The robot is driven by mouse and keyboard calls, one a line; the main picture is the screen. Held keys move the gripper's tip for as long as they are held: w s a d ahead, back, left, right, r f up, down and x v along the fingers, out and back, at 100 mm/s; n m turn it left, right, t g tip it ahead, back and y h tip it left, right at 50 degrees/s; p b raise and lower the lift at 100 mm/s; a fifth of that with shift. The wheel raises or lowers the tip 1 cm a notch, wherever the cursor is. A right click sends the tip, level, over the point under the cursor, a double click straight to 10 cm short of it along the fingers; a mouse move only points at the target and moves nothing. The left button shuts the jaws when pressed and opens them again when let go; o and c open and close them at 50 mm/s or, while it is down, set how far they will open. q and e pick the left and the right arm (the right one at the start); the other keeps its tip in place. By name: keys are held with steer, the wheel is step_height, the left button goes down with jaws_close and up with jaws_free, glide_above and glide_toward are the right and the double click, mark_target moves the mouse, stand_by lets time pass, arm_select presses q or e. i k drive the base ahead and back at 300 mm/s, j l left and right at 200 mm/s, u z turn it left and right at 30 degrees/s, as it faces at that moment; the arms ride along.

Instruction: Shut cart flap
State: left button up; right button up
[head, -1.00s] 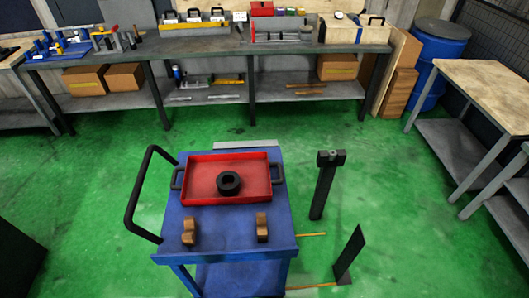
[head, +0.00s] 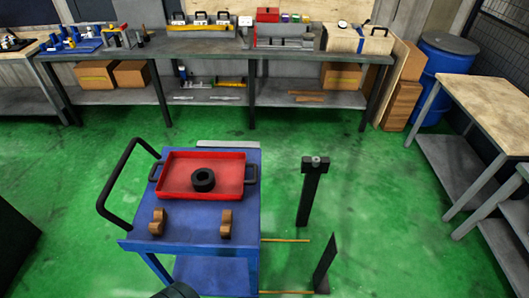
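The blue cart (head: 190,223) stands in the lower middle of the head view, with a black push handle (head: 112,190) on its left. A grey strip (head: 228,144) shows along its far edge. Two thin yellow rods (head: 285,240) extend from its right side, the nearer one reaching a dark, tilted plate (head: 324,263). I cannot tell which of these parts is the flap. A dark rounded part at the bottom edge seems to be mine, but no gripper fingers show.
A red tray (head: 178,176) with a black ring (head: 203,180) and two brown blocks (head: 157,221) (head: 225,223) are on the cart. A dark post (head: 310,193) stands to its right. A workbench (head: 195,47) spans the back; a table (head: 492,96) is at right.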

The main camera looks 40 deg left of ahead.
mark_target(204, 144)
steer(key=i+l+z, duration=0.15)
steer(key=i+l, duration=0.3)
steer(key=i+l+z, duration=0.1)
steer(key=i+l, duration=0.35)
steer(key=i+l+z, duration=0.15)
steer(key=i+l, duration=0.2)
steer(key=i, duration=0.3)
steer(key=i+j+u, duration=0.2)
steer(key=i+u, duration=0.6)
steer(key=i, duration=0.25)
steer(key=i+l+u, duration=0.15)
steer(key=i+u, duration=0.25)
steer(key=i+l+u, duration=0.4)
steer(key=i, duration=0.2)
steer(key=i+j+u, duration=0.15)
steer(key=u, duration=0.3)
steer(key=i+u, duration=0.3)
steer(key=u, duration=0.2)
steer(key=i+u, duration=0.25)
steer(key=u, duration=0.2)
steer(key=i+l+u, duration=0.15)
steer(key=u, duration=0.3)
steer(key=i+l+u, duration=0.2)
steer(key=u, duration=0.25)
steer(key=i, duration=0.05)
